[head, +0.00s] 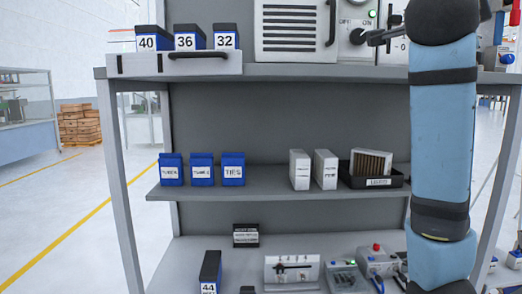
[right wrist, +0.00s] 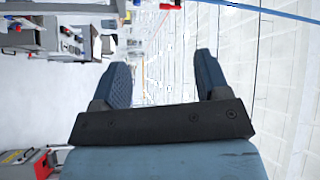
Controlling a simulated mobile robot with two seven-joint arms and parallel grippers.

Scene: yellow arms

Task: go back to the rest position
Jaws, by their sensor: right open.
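My right arm, with blue covers and dark joints, stands upright at the right side of the head view, in front of the shelf unit (head: 290,72). Its gripper is outside the head view. In the right wrist view my right gripper (right wrist: 163,85) is open, its two blue fingers wide apart with nothing between them. Beyond the fingers lies a pale floor with thin lines. My left arm and left gripper do not show in these frames.
Blue boxes (head: 202,170), white boxes (head: 300,170) and a black tray (head: 374,180) stand on the middle shelf. Numbered boxes (head: 186,37) and a grey machine (head: 297,30) are on top. Devices (head: 292,270) sit below. Open floor (head: 60,220) lies left of the shelf.

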